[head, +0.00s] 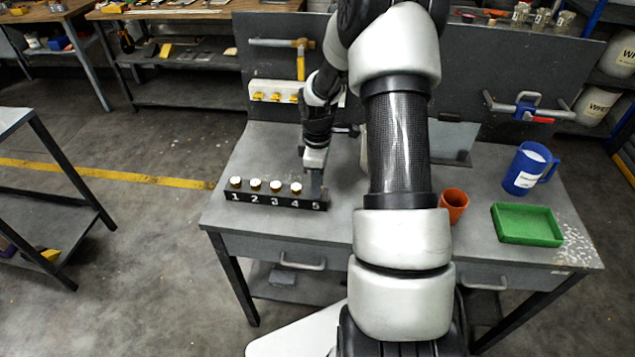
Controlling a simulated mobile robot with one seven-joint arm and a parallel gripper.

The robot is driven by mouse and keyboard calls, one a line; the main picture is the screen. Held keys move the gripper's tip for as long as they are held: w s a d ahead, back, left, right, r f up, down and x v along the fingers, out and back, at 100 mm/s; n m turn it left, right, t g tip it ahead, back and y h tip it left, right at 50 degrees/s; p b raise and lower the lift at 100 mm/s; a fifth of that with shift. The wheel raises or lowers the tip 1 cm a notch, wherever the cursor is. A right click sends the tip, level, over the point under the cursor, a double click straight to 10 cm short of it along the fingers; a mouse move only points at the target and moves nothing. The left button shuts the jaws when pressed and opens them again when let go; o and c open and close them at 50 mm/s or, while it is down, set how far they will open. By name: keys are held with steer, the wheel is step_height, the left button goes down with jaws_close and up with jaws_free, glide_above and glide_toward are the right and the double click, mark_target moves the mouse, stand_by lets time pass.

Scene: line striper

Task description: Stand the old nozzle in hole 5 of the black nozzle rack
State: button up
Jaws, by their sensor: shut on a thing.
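The black nozzle rack (265,203) lies at the left front of the grey workbench, with white numbers 1 to 5 on its front face. Brass-topped nozzles (275,186) stand upright in holes 1 to 4. My gripper (315,184) points down at the right end of the rack, at hole 5. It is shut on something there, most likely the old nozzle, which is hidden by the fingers. I cannot tell whether its lower end is inside hole 5 or just above it.
An orange cup (454,205), a green tray (527,225) and a blue mug (528,170) stand on the right of the workbench (330,225). A white holder with yellow pieces (272,92) hangs on the back panel behind my gripper.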

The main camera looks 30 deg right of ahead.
steer(key=shift+f, duration=0.3)
steer(key=o, duration=1)
steer(key=shift+o, duration=0.7)
steer(key=shift+o, duration=1.2)
steer(key=shift+r, duration=0.15)
steer(key=shift+r+p, duration=2.3)
steer(key=shift+r, duration=1.05)
